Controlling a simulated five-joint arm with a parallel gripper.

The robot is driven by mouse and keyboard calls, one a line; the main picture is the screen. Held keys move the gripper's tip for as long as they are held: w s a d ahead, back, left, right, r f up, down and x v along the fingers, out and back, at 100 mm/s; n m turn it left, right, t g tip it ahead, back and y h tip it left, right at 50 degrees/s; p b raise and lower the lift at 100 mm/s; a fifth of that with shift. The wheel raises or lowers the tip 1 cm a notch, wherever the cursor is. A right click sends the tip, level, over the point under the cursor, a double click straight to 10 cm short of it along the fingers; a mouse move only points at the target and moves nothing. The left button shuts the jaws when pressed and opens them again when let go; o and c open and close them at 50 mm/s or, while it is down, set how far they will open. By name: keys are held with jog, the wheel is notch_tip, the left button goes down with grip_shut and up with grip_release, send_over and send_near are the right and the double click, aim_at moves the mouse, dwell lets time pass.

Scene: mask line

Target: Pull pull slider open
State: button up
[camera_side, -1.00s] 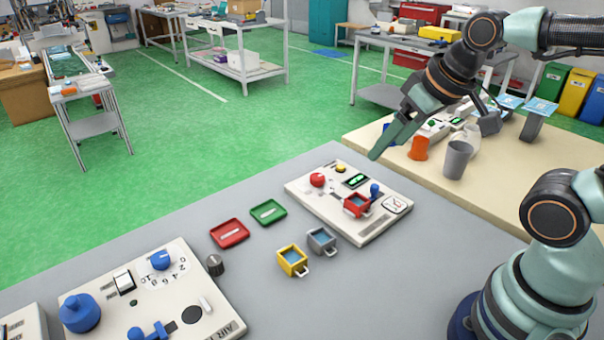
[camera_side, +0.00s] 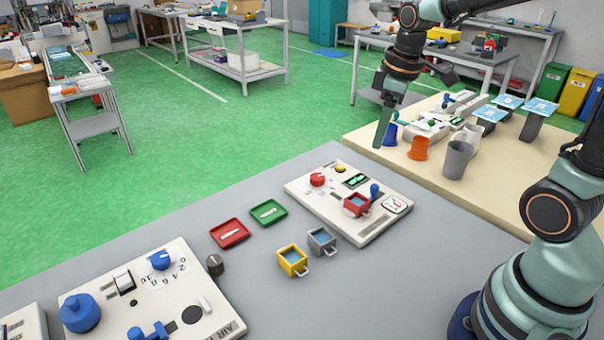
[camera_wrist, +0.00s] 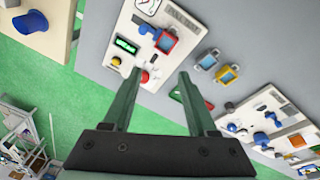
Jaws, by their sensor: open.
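My gripper (camera_side: 383,136) is raised beyond the far edge of the grey table, pointing down, open and empty. In the wrist view its two fingers (camera_wrist: 159,70) are spread. The far white panel (camera_side: 332,205) carries a red knob (camera_side: 317,179), a yellow button (camera_side: 340,169), a green display (camera_side: 356,180), a blue lever (camera_side: 375,190) and a dial. The near panel (camera_side: 225,318) marked AIR carries a blue dial knob (camera_side: 161,260), a rocker switch (camera_side: 124,281), a blue knob (camera_side: 80,314) and a blue handle (camera_side: 150,331) cut by the frame. I cannot tell which part is the pull slider.
A yellow cup (camera_side: 292,261), a grey cup (camera_side: 321,241), a red tray (camera_side: 230,233) and a green tray (camera_side: 268,212) stand between the panels. Cups stand on the beige table (camera_side: 500,205). The grey table's right side is clear.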

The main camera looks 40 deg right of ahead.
aim_at(375, 185)
jog(key=w+d+f+n+g, duration=0.2)
jog(key=w+d+f+n, duration=0.15)
jog(key=d+f, duration=0.25)
notch_tip(375, 185, down, 12)
jog(key=shift+f, duration=0.1)
dwell(0.4)
grip_shut()
dwell(1.3)
